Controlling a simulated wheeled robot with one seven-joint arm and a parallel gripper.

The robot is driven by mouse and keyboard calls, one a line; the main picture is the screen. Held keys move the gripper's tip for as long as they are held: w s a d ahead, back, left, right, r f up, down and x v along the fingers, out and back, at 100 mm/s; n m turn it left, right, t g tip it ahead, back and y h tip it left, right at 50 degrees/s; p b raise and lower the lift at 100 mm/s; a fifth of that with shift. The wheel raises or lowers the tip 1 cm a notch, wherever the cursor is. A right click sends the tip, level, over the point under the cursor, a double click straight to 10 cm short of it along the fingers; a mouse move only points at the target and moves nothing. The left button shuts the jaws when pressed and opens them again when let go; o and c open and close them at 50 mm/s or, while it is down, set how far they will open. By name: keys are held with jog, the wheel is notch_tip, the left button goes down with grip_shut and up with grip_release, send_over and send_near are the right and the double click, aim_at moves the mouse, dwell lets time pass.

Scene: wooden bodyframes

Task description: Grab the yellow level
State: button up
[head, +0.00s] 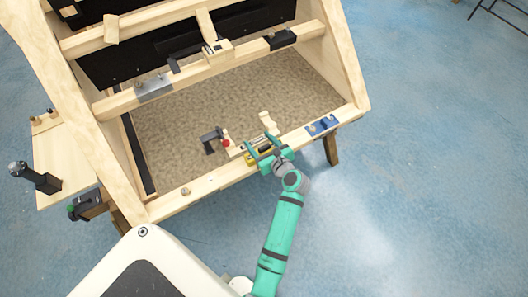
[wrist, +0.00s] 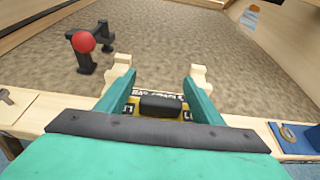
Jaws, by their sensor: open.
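The yellow level (head: 257,157) lies at the front beam of the wooden frame, partly hidden by my gripper in the head view. In the wrist view the level (wrist: 128,108) shows yellow with dark markings and a black block on top. It lies between my gripper's two teal fingers. My gripper (head: 263,146) is open, with one finger on each side of the level; it also shows in the wrist view (wrist: 160,85). I cannot tell whether the fingers touch the level.
A black bracket with a red ball (head: 225,143) stands left of the level, also in the wrist view (wrist: 84,42). A light wooden piece (head: 268,122) is just behind. A blue plate (head: 321,125) lies on the beam to the right. The carpeted floor inside the frame (head: 190,115) is mostly clear.

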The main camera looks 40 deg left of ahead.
jog(key=shift+c, duration=0.2)
jog(key=c, duration=1.5)
jog(key=shift+o, duration=0.2)
